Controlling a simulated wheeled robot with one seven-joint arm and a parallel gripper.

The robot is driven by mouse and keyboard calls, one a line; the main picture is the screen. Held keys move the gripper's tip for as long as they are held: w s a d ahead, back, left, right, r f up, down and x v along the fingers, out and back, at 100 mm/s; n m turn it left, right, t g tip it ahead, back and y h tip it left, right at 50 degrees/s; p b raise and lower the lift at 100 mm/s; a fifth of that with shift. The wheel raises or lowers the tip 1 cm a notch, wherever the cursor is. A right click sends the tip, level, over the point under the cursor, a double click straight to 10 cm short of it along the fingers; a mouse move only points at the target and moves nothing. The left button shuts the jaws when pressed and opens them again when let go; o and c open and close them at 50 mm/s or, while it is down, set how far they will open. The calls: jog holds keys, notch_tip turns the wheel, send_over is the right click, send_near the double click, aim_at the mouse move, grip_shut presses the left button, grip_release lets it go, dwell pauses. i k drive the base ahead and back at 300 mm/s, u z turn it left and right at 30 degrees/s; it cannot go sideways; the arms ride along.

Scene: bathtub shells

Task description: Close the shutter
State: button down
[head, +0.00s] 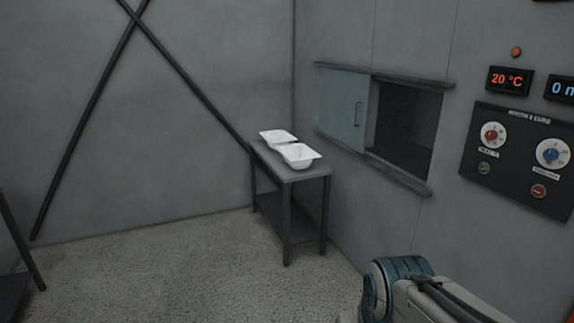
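The shutter (341,106) is a pale grey-green sliding panel in the right-hand wall, with a vertical handle (358,115) near its right edge. It sits at the left, between an upper rail (385,75) and a lower rail (374,163). To its right the dark opening (405,125) is uncovered. My arm shows at the bottom right, below the shutter and apart from it. My gripper is not in the picture.
A dark side table (304,178) with two white tubs (299,155) stands left of and below the opening. A control panel (521,158) with knobs and buttons is on the wall to the right. The speckled floor in front is clear.

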aim_at(346, 96)
jog(key=z, duration=0.05)
jog(key=i, duration=3.9)
jog(key=u, duration=0.05)
